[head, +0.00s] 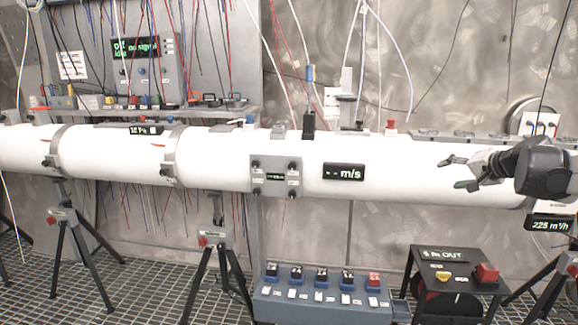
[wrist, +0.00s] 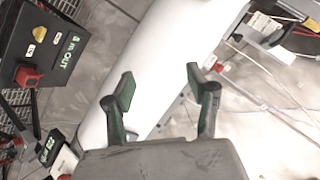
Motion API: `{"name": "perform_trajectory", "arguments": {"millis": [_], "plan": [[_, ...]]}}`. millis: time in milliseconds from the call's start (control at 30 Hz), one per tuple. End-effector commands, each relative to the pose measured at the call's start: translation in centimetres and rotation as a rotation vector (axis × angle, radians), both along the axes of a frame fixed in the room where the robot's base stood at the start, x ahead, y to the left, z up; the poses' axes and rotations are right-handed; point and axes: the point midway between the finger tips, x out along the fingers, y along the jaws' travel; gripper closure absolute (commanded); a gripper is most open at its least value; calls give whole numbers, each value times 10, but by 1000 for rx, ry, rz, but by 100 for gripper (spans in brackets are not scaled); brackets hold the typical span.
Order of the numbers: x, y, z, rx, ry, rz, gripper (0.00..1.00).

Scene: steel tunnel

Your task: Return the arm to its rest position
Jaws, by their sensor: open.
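My gripper (head: 462,173) is at the right in the head view, in front of the right part of the white tunnel pipe (head: 218,160). Its fingers point left and stand apart with nothing between them. In the wrist view both fingers of my gripper (wrist: 160,92) are spread and empty, with the white pipe (wrist: 165,50) running diagonally behind them. I cannot tell the exact gap between the fingers and the pipe.
A black box marked "OUT" (head: 445,256) with a red button stands low at the right. A grey switch panel (head: 320,305) is at bottom centre. Black tripods (head: 75,240) stand under the pipe. A shelf (head: 150,115) with instruments and hanging cables is behind the pipe.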

Motion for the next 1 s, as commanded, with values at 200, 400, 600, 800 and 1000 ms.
{"name": "perform_trajectory", "arguments": {"millis": [200, 400, 600, 800, 1000], "plan": [[-43, 101, 3, -104, 92, 105, 47], [-93, 177, -3, -208, 165, 194, 47], [-152, 237, -18, -323, 226, 278, 47], [-215, 281, -39, -443, 276, 357, 47], [-277, 310, -68, -572, 313, 430, 47]]}}
